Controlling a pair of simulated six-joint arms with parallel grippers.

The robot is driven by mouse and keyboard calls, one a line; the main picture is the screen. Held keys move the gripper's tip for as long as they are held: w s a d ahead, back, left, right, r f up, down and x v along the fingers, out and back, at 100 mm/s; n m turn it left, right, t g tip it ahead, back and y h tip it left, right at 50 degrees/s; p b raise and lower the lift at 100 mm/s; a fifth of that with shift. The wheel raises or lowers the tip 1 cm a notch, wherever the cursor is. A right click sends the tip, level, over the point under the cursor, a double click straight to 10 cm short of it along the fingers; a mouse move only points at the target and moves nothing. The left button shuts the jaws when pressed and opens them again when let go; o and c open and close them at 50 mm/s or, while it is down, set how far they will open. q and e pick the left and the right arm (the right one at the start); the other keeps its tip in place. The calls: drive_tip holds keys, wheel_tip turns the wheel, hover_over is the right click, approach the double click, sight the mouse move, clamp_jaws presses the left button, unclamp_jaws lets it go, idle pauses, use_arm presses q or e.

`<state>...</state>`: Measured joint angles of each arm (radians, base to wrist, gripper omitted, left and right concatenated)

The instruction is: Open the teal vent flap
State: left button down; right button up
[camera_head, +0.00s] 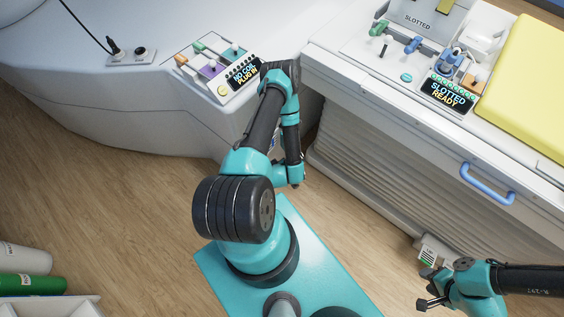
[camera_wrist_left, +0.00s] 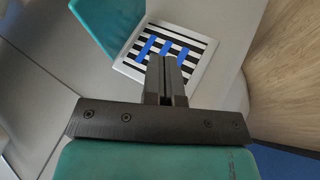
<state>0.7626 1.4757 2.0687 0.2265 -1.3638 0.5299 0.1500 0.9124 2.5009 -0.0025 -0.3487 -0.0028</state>
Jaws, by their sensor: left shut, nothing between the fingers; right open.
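In the left wrist view, the teal vent flap (camera_wrist_left: 110,24) stands swung out at the upper left edge of a square white vent panel (camera_wrist_left: 128,68). The panel's black and white stripes and blue bars are uncovered. My left gripper (camera_wrist_left: 164,62) is shut and empty, with its fingertips in front of the panel's lower edge; contact cannot be told. The fingers hide part of the panel. The flap cannot be made out in the head view, where my left arm bends down beside the cabinet. My right gripper (camera_head: 428,288) is open and empty at the lower right.
A white cabinet (camera_head: 370,140) with a blue handle (camera_head: 487,184) stands on the right, with a yellow pad (camera_head: 530,90) on top. A curved white housing (camera_head: 110,90) with a switch panel and display (camera_head: 245,74) is at the left. Wooden floor (camera_head: 120,210) lies open at the left.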

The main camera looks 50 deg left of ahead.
use_arm(q)
drive_tip(key=shift+s+d+r+m+t+h, duration=0.3)
drive_tip(key=shift+d+m+h, duration=0.15)
drive_tip(key=shift+d+m, duration=0.15)
drive_tip(key=shift+s+d+r+m+t+h, duration=0.2)
drive_tip(key=shift+d+r+m+h, duration=0.1)
drive_tip(key=shift+d+m+h, duration=0.2)
drive_tip(key=shift+w, duration=0.1)
drive_tip(key=w+a+f, duration=0.2)
drive_tip(key=w+f, duration=0.6)
drive_tip(key=w, duration=0.1)
drive_tip(key=shift+a, duration=0.35)
